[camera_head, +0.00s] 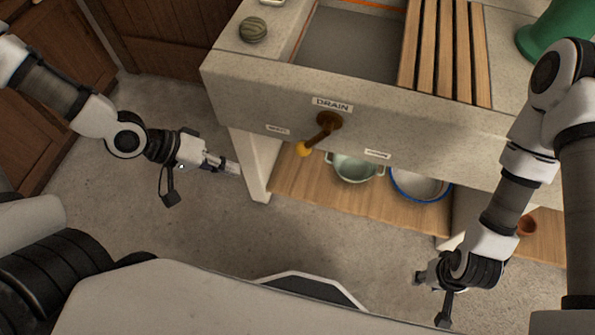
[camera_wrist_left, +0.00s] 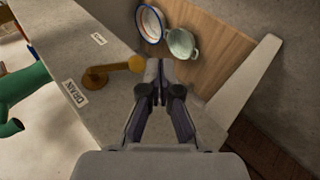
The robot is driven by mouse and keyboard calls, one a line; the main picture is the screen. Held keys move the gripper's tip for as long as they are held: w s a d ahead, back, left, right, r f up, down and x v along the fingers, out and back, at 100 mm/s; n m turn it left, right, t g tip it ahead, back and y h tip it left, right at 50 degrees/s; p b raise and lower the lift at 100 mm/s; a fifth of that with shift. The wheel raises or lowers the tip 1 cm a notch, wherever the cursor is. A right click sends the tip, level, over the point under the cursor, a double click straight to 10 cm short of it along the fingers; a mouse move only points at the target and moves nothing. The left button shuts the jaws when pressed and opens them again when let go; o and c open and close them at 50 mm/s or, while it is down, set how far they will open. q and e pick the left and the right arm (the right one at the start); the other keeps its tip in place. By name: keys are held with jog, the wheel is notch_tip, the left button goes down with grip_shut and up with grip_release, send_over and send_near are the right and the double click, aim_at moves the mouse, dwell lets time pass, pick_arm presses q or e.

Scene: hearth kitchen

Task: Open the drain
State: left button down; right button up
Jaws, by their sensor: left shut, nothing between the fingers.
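The drain lever (camera_head: 319,133) is a brown-gold handle with a yellow knob (camera_head: 304,149), on the stone sink front (camera_head: 240,94) below the DRAIN label (camera_head: 332,104). It slants down and to the left. In the left wrist view the knob (camera_wrist_left: 136,63) appears just left of my fingertips. My left gripper (camera_head: 232,167) is shut and empty, left of the lever and apart from it, near the sink's pale leg. It also shows in the left wrist view (camera_wrist_left: 158,68). My right gripper (camera_head: 428,283) hangs low at right; its fingers are too unclear to judge.
Small labels (camera_head: 278,130) and (camera_head: 377,154) flank the lever, too small to read. A green pot (camera_head: 355,170) and a blue-rimmed basin (camera_head: 420,184) stand on the wooden shelf (camera_head: 300,190) below. Floor at left is clear.

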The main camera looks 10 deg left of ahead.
pick_arm(q)
jog(key=w+r+t+h+b, duration=0.1)
jog(key=w+r+t+b, duration=0.1)
jog(key=w+r+t, duration=0.15)
jog(key=b, duration=0.6)
send_near(296, 148)
jog(key=shift+g, duration=0.25)
jog(key=x, duration=0.6)
jog(key=shift+w, duration=0.15)
jog(key=shift+w+d+f+n, duration=0.3)
jog(key=shift+d, duration=0.15)
pick_arm(e)
notch_tip(296, 148, down, 10)
jog(key=shift+d, duration=0.15)
jog(key=shift+s+r, duration=0.1)
